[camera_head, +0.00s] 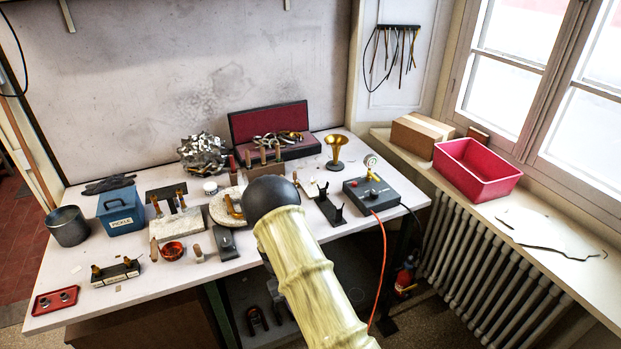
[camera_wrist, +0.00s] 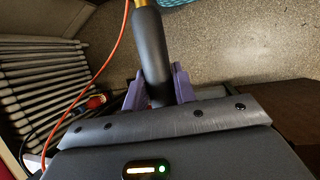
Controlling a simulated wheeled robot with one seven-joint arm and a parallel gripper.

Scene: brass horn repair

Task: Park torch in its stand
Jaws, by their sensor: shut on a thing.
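The torch (camera_wrist: 152,45) shows in the wrist view as a dark, smooth cylindrical handle with a brass-coloured end at the top edge. My gripper (camera_wrist: 156,90) has its purple fingers shut on this handle, one on each side. The torch's far end is cut off by the frame. In the head view, my arm covers the middle of the scene, and the gripper and torch are not visible. A black stand with a flat base and forked uprights (camera_head: 328,207) is on the bench, left of the grey control box (camera_head: 371,194). It looks empty.
An orange hose (camera_head: 384,262) hangs from the bench's right side and also crosses the wrist view (camera_wrist: 103,75). The white bench (camera_head: 110,270) holds several tools, a blue box (camera_head: 121,211) and a brass horn bell (camera_head: 335,146). A radiator (camera_head: 480,270) stands at right.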

